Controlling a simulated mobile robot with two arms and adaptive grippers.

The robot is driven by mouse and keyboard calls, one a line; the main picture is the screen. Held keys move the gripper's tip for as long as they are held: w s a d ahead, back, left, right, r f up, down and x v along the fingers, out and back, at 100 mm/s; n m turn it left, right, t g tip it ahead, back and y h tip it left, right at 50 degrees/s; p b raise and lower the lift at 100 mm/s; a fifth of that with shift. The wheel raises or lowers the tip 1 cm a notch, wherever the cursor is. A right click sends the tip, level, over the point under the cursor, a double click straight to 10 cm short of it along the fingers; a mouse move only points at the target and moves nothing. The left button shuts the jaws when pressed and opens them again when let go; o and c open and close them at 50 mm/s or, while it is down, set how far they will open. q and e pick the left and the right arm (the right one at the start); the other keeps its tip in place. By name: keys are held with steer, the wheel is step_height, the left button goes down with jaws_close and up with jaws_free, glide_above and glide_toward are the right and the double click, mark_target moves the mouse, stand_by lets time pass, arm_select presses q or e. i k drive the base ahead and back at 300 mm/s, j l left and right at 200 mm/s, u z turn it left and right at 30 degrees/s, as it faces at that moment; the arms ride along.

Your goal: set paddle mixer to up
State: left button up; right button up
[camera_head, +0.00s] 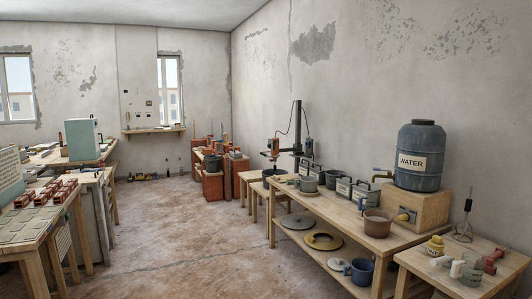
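What looks like the paddle mixer (275,146) hangs from an arm on a tall black post (297,128), on the low wooden table by the right wall. An orange-brown motor body shows, with a thin cable looping up to the post. Below it stands a dark, wide tub (273,172). The mixer's shaft and paddle are too small to make out, so I cannot tell whether the paddle is in the tub. Neither of my grippers is in view.
A long workbench (337,204) along the right wall holds pots and a blue water barrel (420,156). A small table (485,285) stands at front right, with a wire whisk (463,222). A brick-laden table (40,232) stands left. The floor (180,225) between is clear.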

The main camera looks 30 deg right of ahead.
mark_target(275, 151)
steer(key=i+l+z, duration=0.35)
steer(key=i, duration=0.5)
steer(key=i+z, duration=0.3)
steer(key=i, duration=4.65)
